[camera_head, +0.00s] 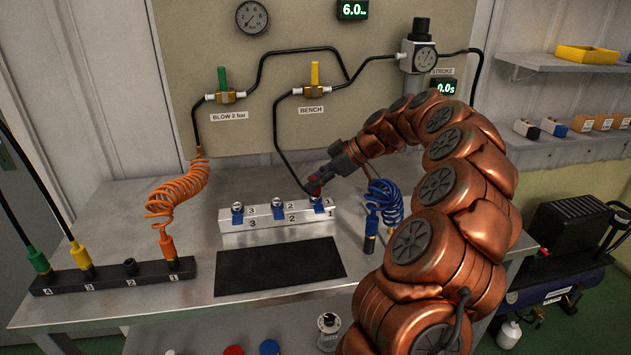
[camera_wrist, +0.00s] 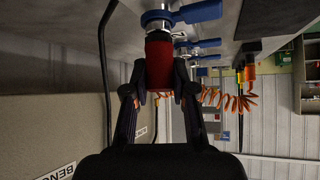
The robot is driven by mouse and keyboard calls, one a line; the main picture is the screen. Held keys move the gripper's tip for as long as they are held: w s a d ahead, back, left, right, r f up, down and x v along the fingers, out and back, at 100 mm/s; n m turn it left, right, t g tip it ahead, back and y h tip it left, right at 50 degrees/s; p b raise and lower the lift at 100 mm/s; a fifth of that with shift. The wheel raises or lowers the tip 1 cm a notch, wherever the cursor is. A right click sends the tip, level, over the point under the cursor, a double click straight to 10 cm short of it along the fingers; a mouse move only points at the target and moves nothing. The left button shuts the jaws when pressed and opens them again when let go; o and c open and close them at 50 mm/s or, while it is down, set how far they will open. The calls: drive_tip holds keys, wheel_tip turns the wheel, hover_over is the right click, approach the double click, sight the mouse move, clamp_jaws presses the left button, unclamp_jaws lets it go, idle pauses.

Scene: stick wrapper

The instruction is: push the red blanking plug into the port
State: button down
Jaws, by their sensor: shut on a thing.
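The red blanking plug (camera_wrist: 158,62) is between the fingers of my gripper (camera_wrist: 158,90) in the wrist view. Its far end meets a metal port fitting (camera_wrist: 155,18) with a blue lever; I cannot tell how deep it sits. In the head view a bit of the red plug (camera_head: 314,187) shows at my gripper (camera_head: 322,180), above port 1 at the right end of the silver port block (camera_head: 265,234). The block's ports 2 (camera_head: 278,206) and 3 (camera_head: 238,213) have blue levers too. My gripper partly hides port 1.
A dark mat (camera_head: 280,270) lies in front of the block. A black holder (camera_head: 112,276) with hose connectors is at the left, under a coiled orange hose (camera_head: 178,190). A coiled blue hose (camera_head: 384,200) hangs right of the block, close to my arm. Valves and black pipes line the back panel.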

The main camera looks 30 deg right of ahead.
drive_tip(key=c, duration=0.9)
unclamp_jaws()
drive_tip(key=shift+o, duration=0.2)
drive_tip(key=v, duration=1.1)
drive_tip(key=shift+s+d+r, duration=0.2)
drive_tip(key=shift+s+r, duration=0.05)
